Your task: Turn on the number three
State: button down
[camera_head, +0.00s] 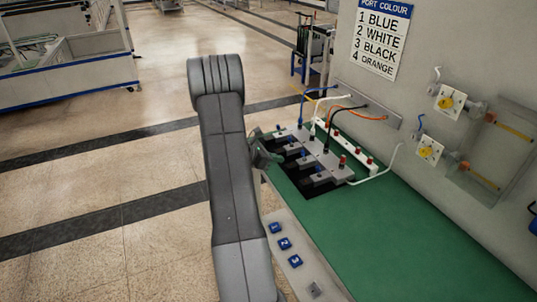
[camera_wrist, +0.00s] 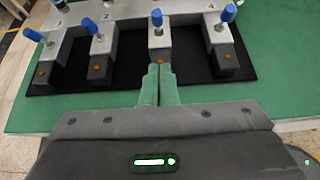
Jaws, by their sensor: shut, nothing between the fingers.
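In the wrist view the levers are the far left (camera_wrist: 33,36), second (camera_wrist: 89,27), third from left (camera_wrist: 156,18) and far right (camera_wrist: 229,14). My gripper (camera_wrist: 159,68) is shut and empty, its green fingertips just before the third block (camera_wrist: 157,45); contact is unclear. In the head view my gripper (camera_head: 268,158) is partly hidden by my arm, left of the manifold (camera_head: 327,158). Blue number tiles 1 (camera_head: 275,228), 2 (camera_head: 285,243) and 3 (camera_head: 295,261) lie on a ledge.
A sign (camera_head: 381,40) lists port colours: 1 blue, 2 white, 3 black, 4 orange. Blue, white, black and orange cables run behind the manifold near a white strip (camera_head: 345,150) with red fittings. The green mat (camera_head: 400,235) is clear at right. Yellow-knobbed fittings (camera_head: 447,102) project from the wall.

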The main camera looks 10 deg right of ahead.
aim_at(303, 155)
jog(key=x, duration=0.3)
jog(key=shift+d+p, duration=0.4)
jog(key=shift+w+d+r+p, duration=0.2)
jog(key=shift+w+d+p, duration=0.1)
jog(key=shift+d, duration=0.25)
jog(key=shift+w+d+r+p, duration=0.2)
jog(key=shift+d+p, duration=0.1)
jog(key=shift+d, duration=0.25)
jog(key=shift+w+d, duration=0.25)
jog(key=shift+d, duration=0.3)
